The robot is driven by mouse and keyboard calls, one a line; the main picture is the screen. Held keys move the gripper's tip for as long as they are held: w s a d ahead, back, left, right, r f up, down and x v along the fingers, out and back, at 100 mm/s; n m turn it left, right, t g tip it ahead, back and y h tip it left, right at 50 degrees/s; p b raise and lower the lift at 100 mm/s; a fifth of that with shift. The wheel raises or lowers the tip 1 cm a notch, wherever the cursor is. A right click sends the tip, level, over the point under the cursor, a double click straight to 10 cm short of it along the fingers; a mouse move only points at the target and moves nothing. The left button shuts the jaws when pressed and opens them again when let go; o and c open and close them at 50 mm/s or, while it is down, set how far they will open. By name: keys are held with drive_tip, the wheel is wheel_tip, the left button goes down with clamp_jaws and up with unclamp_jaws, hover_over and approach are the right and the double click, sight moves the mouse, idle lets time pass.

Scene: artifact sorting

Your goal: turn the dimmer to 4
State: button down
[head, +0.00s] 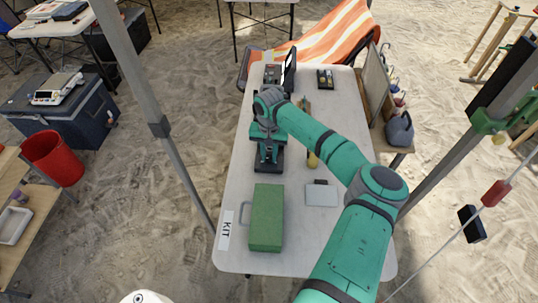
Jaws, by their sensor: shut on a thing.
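A dark and teal instrument (268,158), which looks like a microscope, stands on the white table, left of its middle. My gripper (262,128) is at the instrument's upper part, with its fingers mostly hidden under my grey wrist. It is shut on what appears to be the dimmer. The dimmer itself and its number marks are hidden or too small to read, so I cannot tell its setting.
A green box (267,218) and a KIT label (226,229) are at the table's near end. A grey flat pad (321,194) lies right of the box. A black device (289,68) and a small dark tray (325,80) are at the far end. A tent pole (159,128) stands left.

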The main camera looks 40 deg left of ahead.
drive_tip(key=m, duration=0.8)
drive_tip(key=shift+m, duration=0.3)
drive_tip(key=m, duration=0.4)
drive_tip(key=shift+m, duration=0.3)
drive_tip(key=m, duration=1.3)
drive_tip(key=shift+m, duration=0.3)
drive_tip(key=m, duration=0.4)
drive_tip(key=shift+m, duration=2)
